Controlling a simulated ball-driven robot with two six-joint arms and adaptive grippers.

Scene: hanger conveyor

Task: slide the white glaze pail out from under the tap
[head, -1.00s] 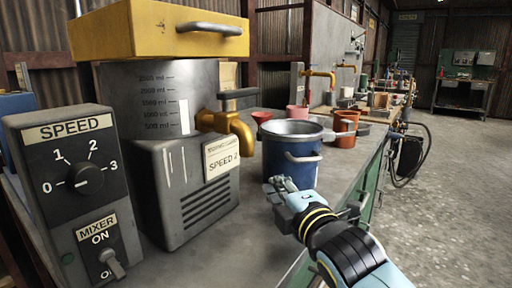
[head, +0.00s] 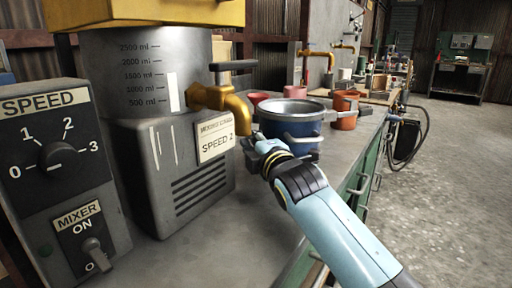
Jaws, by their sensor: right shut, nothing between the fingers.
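I see no clearly white pail. A blue pail (head: 285,124) with a pale metal rim and a side handle stands upright on the bench, just right of the brass tap (head: 225,104). The tap's spout points down beside the pail's left side. My right gripper (head: 254,150) is shut and empty, in front of the pail's lower left side and near the spout. It hides part of the pail's base, and I cannot tell whether it touches. My left gripper is not in view.
The grey mixer housing (head: 175,175) and the speed panel (head: 60,170) fill the left. An orange pot (head: 344,112) and a red cup (head: 258,98) stand close behind the pail. Bare bench top (head: 225,235) lies in front, and its edge drops off at the right.

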